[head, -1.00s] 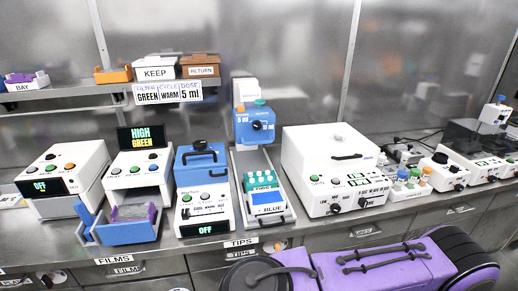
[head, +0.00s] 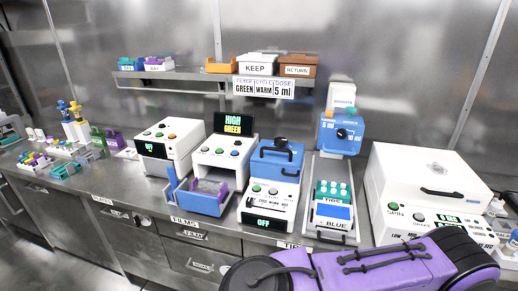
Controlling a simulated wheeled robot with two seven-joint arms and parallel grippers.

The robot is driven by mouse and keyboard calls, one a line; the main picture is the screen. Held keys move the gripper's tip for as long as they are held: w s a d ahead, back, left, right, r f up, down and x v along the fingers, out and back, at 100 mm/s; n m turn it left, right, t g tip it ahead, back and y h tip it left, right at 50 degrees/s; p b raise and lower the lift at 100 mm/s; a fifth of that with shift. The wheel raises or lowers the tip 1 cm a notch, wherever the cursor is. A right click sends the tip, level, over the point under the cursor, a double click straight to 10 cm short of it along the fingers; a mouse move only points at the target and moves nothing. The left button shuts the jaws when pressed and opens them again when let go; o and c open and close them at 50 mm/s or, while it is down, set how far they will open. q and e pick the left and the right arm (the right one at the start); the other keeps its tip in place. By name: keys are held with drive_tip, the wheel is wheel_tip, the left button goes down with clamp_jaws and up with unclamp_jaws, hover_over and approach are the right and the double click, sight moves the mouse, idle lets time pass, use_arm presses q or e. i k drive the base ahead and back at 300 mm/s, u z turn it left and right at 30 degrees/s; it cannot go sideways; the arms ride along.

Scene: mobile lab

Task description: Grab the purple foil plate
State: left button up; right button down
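A plate with a greyish top and purple edges (head: 210,187) sits in the blue drawer (head: 203,205) of the white device with the HIGH GREEN display (head: 233,125). A second purple item (head: 138,63) sits on the wall shelf at the left. A third purple piece (head: 114,140) stands on the far left bench beside a green one. I cannot tell from here which of these is the purple foil plate. Neither of my grippers shows; only a purple arm part of mine is in view at the lower right.
The blue-topped device (head: 275,180), the tips tray (head: 333,205) and a large white device (head: 425,195) stand to the right along the bench. A dropper rack with yellow and blue tops (head: 72,120) stands at the left. Open floor (head: 75,265) shows at the lower left.

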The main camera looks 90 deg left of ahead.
sight(206, 187)
drive_tip(key=u, duration=2.35)
